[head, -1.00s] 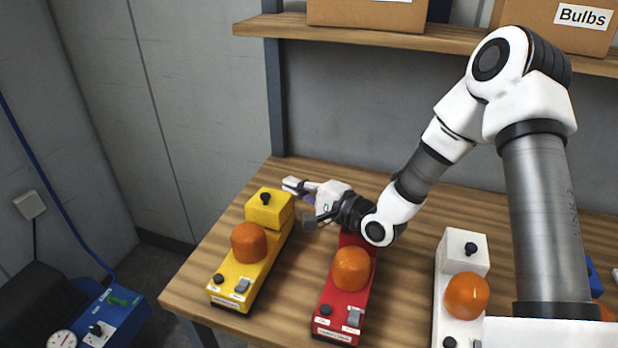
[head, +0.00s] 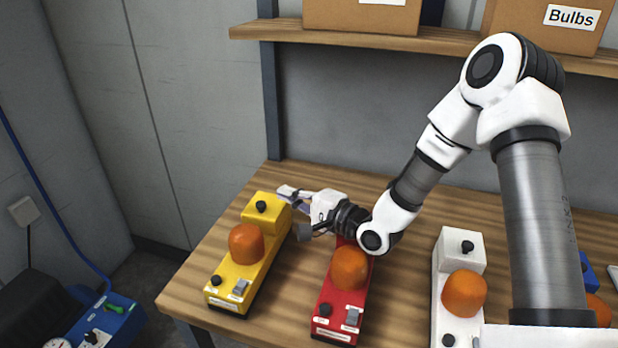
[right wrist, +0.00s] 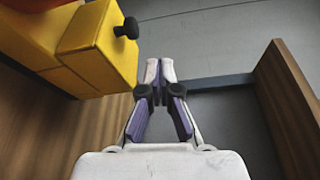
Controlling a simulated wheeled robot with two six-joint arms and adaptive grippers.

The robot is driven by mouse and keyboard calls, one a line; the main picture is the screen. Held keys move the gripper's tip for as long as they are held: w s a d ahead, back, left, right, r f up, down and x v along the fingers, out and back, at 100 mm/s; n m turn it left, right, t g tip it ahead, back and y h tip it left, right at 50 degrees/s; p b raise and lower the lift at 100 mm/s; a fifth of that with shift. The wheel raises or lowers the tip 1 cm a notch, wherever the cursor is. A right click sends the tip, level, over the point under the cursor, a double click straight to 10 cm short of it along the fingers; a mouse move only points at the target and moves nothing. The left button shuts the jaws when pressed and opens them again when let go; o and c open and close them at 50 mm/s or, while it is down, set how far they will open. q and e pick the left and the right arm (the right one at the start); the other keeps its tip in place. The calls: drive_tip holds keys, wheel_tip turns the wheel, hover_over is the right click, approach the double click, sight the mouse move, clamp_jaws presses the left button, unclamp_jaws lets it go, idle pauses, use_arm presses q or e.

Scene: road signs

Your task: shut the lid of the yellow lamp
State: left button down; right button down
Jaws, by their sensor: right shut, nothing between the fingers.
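The yellow lamp (head: 224,276) stands at the left end of the wooden table, with an orange dome (head: 246,243). Its lid (head: 274,209), a yellow block with a black knob (head: 261,206), is at its rear. The lid looks low on the body; I cannot tell if it is fully flush. My right gripper (head: 285,190) is shut and empty at the lid's rear right edge. In the right wrist view its fingertips (right wrist: 160,68) are just right of the lid (right wrist: 98,48); touching or not is unclear. My left gripper is out of view.
A red lamp (head: 334,308) stands under my right wrist, and a white lamp (head: 460,248) farther right. A shelf (head: 350,37) with cardboard boxes (head: 360,14) is above the back. A blue box (head: 120,318) is at lower left. The table (head: 196,270) ends left of the yellow lamp.

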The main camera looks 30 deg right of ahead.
drive_tip(key=v, duration=0.7)
drive_tip(key=shift+s, duration=0.2)
drive_tip(key=shift+d, duration=0.1)
idle(0.4)
